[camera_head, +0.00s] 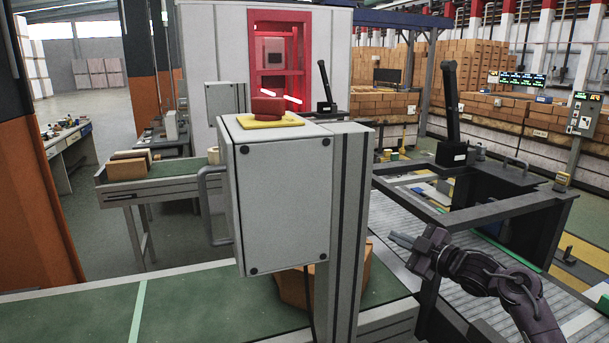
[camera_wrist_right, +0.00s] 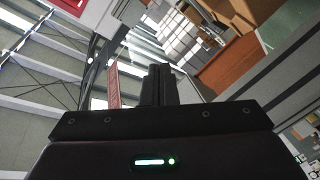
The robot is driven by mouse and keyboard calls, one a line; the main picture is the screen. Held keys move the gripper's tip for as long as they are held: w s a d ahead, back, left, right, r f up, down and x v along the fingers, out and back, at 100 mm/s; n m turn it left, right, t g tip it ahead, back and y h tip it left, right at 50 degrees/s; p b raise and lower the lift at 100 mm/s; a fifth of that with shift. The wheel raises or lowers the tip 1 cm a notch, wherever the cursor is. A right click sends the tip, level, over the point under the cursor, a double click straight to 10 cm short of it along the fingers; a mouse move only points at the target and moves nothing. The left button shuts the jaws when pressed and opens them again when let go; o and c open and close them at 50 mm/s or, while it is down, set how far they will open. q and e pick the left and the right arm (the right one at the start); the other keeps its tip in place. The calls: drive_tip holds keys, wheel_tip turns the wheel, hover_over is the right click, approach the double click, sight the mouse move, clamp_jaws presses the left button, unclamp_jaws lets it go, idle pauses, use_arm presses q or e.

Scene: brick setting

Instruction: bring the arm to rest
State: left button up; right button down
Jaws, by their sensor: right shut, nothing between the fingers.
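My right arm comes in from the lower right in the head view. Its gripper (camera_head: 402,240) is shut and empty, in the air to the right of the grey control box (camera_head: 284,197). The fingers point left toward the box's post and touch nothing. In the right wrist view the closed fingers (camera_wrist_right: 160,84) stand together with nothing between them. My left gripper is not in view.
A red button on a yellow plate (camera_head: 270,119) tops the control box. A green conveyor (camera_head: 190,305) runs below it, with a cardboard box (camera_head: 294,287) partly hidden behind the post. A roller conveyor (camera_head: 470,265) and dark metal frame (camera_head: 515,205) lie near my right arm.

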drive_tip(key=s+a+f+y, duration=0.2)
drive_tip(key=s+a+f, duration=0.1)
drive_tip(key=a, duration=0.4)
drive_tip(key=w+d+r+m+t+h, duration=0.2)
drive_tip(key=w+d+m+t+h, duration=0.1)
drive_tip(key=d+m+h, duration=0.5)
drive_tip(key=w+d+r+m+t+h, duration=0.25)
drive_tip(key=d+m+h, duration=0.3)
drive_tip(key=d, duration=0.55)
drive_tip(key=s+a+f+g, duration=0.1)
drive_tip(key=s+f+g, duration=0.3)
drive_tip(key=f, duration=1)
drive_tip(key=s+a+f+g, duration=0.2)
drive_tip(key=s+f, duration=0.4)
drive_tip(key=f, duration=0.8)
drive_tip(key=s+a+f+g, duration=0.15)
drive_tip(key=s+f, duration=0.25)
drive_tip(key=f, duration=1)
drive_tip(key=s+a+f+g, duration=0.3)
drive_tip(key=s+f+g, duration=0.3)
drive_tip(key=s+f, duration=1.7)
drive_tip(key=s+a+f+g, duration=0.2)
drive_tip(key=s+f, duration=0.1)
drive_tip(key=s, duration=1.1)
drive_tip(key=s+a+f+g+y, duration=0.1)
drive_tip(key=s+a+f+g, duration=0.1)
drive_tip(key=s, duration=1.3)
drive_tip(key=shift+f+g, duration=0.45)
drive_tip(key=shift+g, duration=0.05)
